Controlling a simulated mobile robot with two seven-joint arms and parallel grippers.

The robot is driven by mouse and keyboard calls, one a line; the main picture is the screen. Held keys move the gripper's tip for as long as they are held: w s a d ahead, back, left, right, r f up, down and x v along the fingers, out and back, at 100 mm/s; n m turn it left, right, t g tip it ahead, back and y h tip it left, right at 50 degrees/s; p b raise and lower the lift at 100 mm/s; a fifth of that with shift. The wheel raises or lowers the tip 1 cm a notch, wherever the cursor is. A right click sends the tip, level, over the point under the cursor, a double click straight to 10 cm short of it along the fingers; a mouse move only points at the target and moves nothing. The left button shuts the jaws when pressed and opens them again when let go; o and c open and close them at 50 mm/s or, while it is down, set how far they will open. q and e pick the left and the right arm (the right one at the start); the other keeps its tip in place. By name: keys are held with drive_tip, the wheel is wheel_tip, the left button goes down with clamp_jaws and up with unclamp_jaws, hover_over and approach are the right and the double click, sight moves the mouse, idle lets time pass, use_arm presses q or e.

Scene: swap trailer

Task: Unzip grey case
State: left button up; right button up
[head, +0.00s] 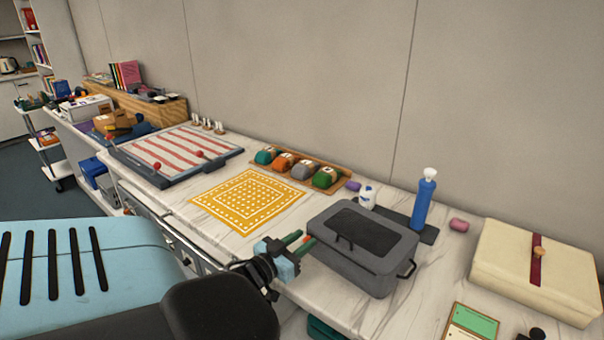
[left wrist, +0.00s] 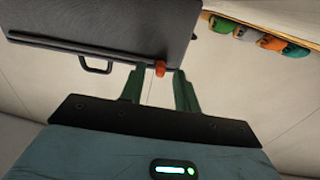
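The grey case (head: 362,262) lies closed on the white marble-look counter, with a dark panel on its lid and a black handle (head: 406,269) on its right side. My left gripper (head: 301,241) is at the case's left end, its two green fingers pointing at it. In the left wrist view the fingers (left wrist: 159,80) are open, with a gap between them. My right gripper is not in view.
A yellow patterned cloth (head: 248,199) lies left of the case. Behind stand a tray of coloured rounded items (head: 298,168), a white bottle (head: 367,197) and a blue bottle (head: 424,200). A cream box (head: 540,270) is at right. A light-blue slotted surface (head: 135,265) fills the lower left.

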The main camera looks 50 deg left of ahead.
use_arm(q)
drive_tip(key=s, duration=0.4)
drive_tip(key=s+d, duration=0.1)
drive_tip(key=s, duration=0.2)
drive_tip(key=shift+s, duration=0.1)
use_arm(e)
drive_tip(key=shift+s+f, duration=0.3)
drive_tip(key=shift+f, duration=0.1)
